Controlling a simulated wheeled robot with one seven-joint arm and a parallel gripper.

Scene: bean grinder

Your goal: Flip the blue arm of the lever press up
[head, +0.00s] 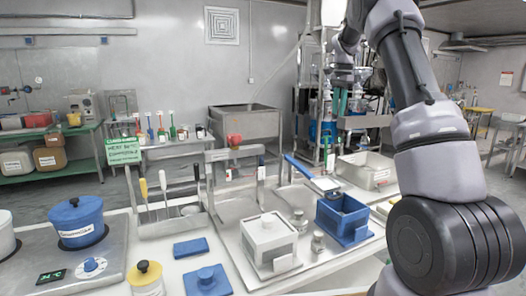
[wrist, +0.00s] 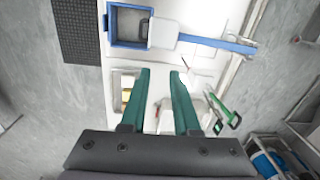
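The blue lever press has an open blue box (head: 343,222) on the right part of the bench. Its blue arm (head: 302,168) slopes from a raised end at upper left down to a pale plate (head: 326,184) by the box. In the wrist view the blue arm (wrist: 215,43) runs right from the pale plate (wrist: 168,31), beside the blue box (wrist: 114,25). My gripper (head: 341,106) is above and behind the press in the head view. Its green fingers (wrist: 160,72) are apart and empty, and appear clear of the blue arm.
A white box (head: 268,240) and a metal frame with a red knob (head: 234,139) stand left of the press. Small metal weights (head: 318,241) sit between the boxes. A white bin (head: 366,172) is behind. A blue pot (head: 77,222) stands far left.

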